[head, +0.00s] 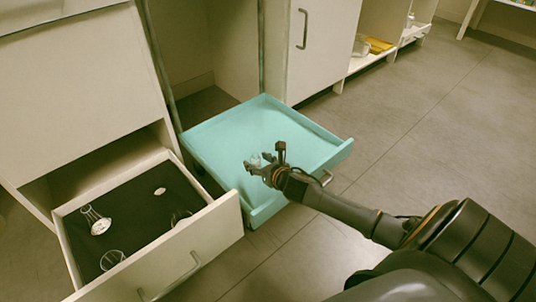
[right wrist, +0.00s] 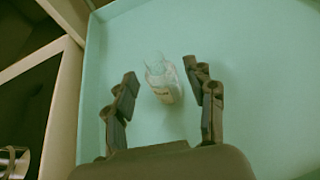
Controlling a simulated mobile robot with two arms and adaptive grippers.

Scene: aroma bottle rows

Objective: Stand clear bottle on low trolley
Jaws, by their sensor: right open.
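The low trolley (head: 225,130) is a turquoise tray with raised edges, beside an open drawer. A small clear bottle (right wrist: 162,82) with a pale label shows against its floor in the right wrist view. In the head view the bottle (head: 255,160) is small and partly hidden by my gripper. My right gripper (head: 262,167) is over the trolley's front part. In the right wrist view the gripper (right wrist: 160,85) is open, with the bottle between its fingers and a gap on each side. I cannot tell whether the bottle's base rests on the tray. My left gripper is not in view.
An open drawer (head: 205,232) with a dark lining holds several glass items, including a flask (head: 95,220), left of the trolley. White cabinets (head: 320,45) stand behind. The floor (head: 440,120) to the right is clear.

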